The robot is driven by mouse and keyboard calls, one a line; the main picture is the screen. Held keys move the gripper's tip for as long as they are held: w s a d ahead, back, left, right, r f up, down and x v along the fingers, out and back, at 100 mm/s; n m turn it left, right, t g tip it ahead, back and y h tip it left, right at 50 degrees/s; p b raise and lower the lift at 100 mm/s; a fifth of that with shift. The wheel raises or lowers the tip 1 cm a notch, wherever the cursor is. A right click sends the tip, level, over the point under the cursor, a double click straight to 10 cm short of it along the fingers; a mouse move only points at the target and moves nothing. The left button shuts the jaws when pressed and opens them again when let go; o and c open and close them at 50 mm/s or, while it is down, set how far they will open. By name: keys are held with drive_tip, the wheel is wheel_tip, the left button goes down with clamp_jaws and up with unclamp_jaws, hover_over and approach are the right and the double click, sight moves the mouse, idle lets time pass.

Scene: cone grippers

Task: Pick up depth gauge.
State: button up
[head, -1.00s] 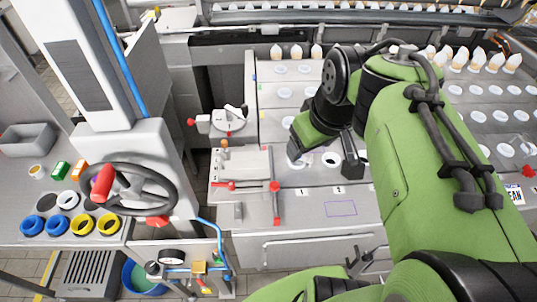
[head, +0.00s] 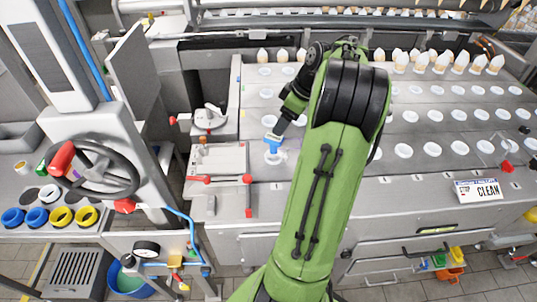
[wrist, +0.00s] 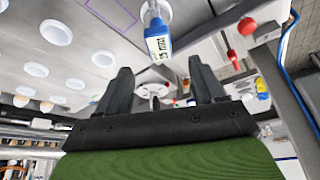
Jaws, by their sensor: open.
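The depth gauge (head: 273,142) is a small blue device with a pale end. It is at a white ring at the left end of the front row on the grey plate. In the wrist view the gauge (wrist: 158,42) shows its display, with a white round part above it in the picture. My gripper (wrist: 161,82) is open, its two dark fingers pointing toward the gauge. The gauge appears between the fingers in the picture, just beyond their tips, with nothing held. In the head view my gripper (head: 281,130) is beside the gauge, its fingers partly hidden.
A panel with red-knobbed levers (head: 218,177) is left of the gauge, with a round handle (head: 209,117) behind it. Several white rings (head: 403,150) and cones (head: 440,64) fill the plate to the right. A CLEAN sign (head: 479,190) is at the front right edge.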

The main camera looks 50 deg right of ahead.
sight(275, 137)
drive_tip(key=b+x, duration=0.2)
drive_tip(key=x, duration=0.9)
drive_tip(key=shift+s+f, duration=0.1)
drive_tip(key=shift+f, duration=0.05)
